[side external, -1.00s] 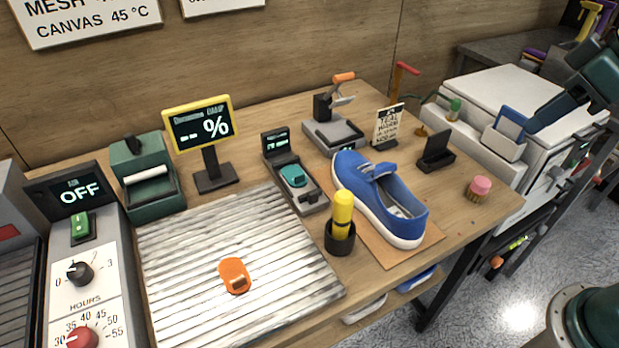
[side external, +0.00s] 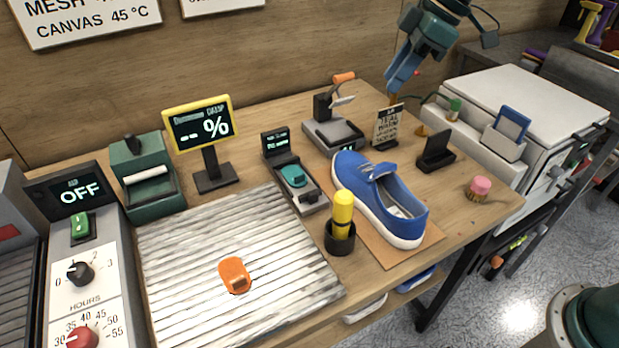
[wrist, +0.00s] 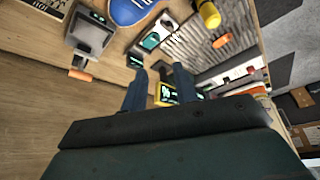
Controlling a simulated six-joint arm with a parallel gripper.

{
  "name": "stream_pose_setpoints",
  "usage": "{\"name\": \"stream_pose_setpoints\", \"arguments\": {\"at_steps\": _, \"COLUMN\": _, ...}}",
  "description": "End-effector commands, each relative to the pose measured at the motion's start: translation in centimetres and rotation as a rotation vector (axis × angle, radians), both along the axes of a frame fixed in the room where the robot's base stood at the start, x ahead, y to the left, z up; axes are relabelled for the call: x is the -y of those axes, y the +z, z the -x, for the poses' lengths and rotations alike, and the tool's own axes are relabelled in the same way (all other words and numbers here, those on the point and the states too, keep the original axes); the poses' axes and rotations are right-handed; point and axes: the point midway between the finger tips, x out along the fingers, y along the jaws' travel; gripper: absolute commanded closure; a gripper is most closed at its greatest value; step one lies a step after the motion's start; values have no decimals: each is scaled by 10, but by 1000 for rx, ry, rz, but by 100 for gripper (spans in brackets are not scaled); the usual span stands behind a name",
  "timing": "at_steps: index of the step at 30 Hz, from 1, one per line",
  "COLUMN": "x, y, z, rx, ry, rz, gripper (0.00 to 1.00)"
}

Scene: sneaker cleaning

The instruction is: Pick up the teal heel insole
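The teal heel insole (side external: 293,174) lies on a small grey device with a dark display (side external: 275,142), left of the blue sneaker (side external: 375,195). It also shows in the wrist view as a small teal patch (wrist: 151,40), beyond my fingertips. My gripper (side external: 391,88) is raised above the back right of the table, behind the sneaker and well away from the insole. In the wrist view my gripper (wrist: 158,71) has its two fingers apart with nothing between them.
An orange insole (side external: 235,274) lies on the ribbed metal tray (side external: 190,240). A yellow-handled tool (side external: 343,208) stands in a black cup right of the teal insole. A grey clamp device (side external: 333,131) and a small sign (side external: 388,124) stand behind the sneaker.

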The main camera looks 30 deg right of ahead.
Motion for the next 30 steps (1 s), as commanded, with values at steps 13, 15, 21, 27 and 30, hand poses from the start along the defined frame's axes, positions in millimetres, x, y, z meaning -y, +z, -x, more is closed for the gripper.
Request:
{"name": "stream_pose_setpoints", "arguments": {"at_steps": 13, "x": -28, "y": -67, "z": -73, "rx": 9, "ry": 325, "rz": -54, "gripper": 71}}
{"name": "stream_pose_setpoints", "arguments": {"at_steps": 15, "x": -32, "y": -80, "z": -82, "rx": 14, "ry": 375, "rz": -66, "gripper": 71}}
{"name": "stream_pose_setpoints", "arguments": {"at_steps": 21, "x": -42, "y": -115, "z": -101, "rx": 28, "ry": 503, "rz": -98, "gripper": 71}}
{"name": "stream_pose_setpoints", "arguments": {"at_steps": 27, "x": -47, "y": -135, "z": -109, "rx": 38, "ry": 573, "rz": -117, "gripper": 71}}
{"name": "stream_pose_setpoints", "arguments": {"at_steps": 30, "x": -48, "y": -137, "z": -110, "rx": 42, "ry": 585, "rz": -120, "gripper": 71}}
